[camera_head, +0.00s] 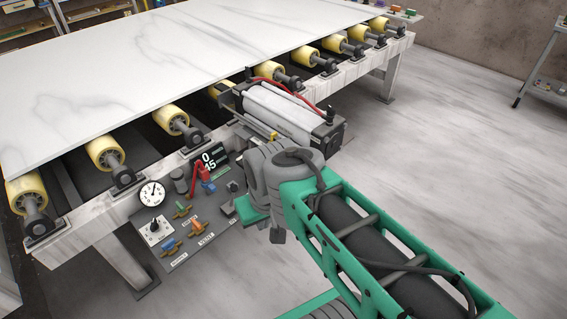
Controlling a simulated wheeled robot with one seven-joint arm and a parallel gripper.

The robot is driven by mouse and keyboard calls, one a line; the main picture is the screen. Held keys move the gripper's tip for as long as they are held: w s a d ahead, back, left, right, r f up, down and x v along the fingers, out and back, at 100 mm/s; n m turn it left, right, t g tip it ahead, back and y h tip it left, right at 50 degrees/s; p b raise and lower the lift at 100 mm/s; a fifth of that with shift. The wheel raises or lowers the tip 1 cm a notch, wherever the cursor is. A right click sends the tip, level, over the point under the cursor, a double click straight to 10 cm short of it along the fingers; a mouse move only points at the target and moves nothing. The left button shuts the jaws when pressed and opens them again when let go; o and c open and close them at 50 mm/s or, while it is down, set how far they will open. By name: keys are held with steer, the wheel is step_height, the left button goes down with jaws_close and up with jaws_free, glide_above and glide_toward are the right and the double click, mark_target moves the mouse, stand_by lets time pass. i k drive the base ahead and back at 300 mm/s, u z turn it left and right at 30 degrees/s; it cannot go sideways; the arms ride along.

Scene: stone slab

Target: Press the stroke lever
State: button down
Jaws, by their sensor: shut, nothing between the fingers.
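The control panel (215,235) hangs below the slab table's near edge. It carries several small levers with labels too small to read surely. A blue-handled lever (170,245) is at the lower left, an orange-handled lever (198,227) to its right, and a green-handled lever (182,210) above them. A taller red lever (202,172) stands near the display. I cannot tell for certain which is the stroke lever. My green and grey arm reaches in from the lower right, its grey joint at the panel's right side. My gripper's fingers do not show.
A white stone slab (150,75) lies over yellow rollers (105,152). A grey cylinder unit (285,113) with red hoses stands beside the panel. A dial gauge (152,194) and a digital display (210,158) are on the panel. The floor at right (460,170) is clear.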

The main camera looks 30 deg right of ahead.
mark_target(234, 188)
steer(key=z, duration=0.4)
steer(key=i, duration=1.25)
steer(key=u, duration=0.45)
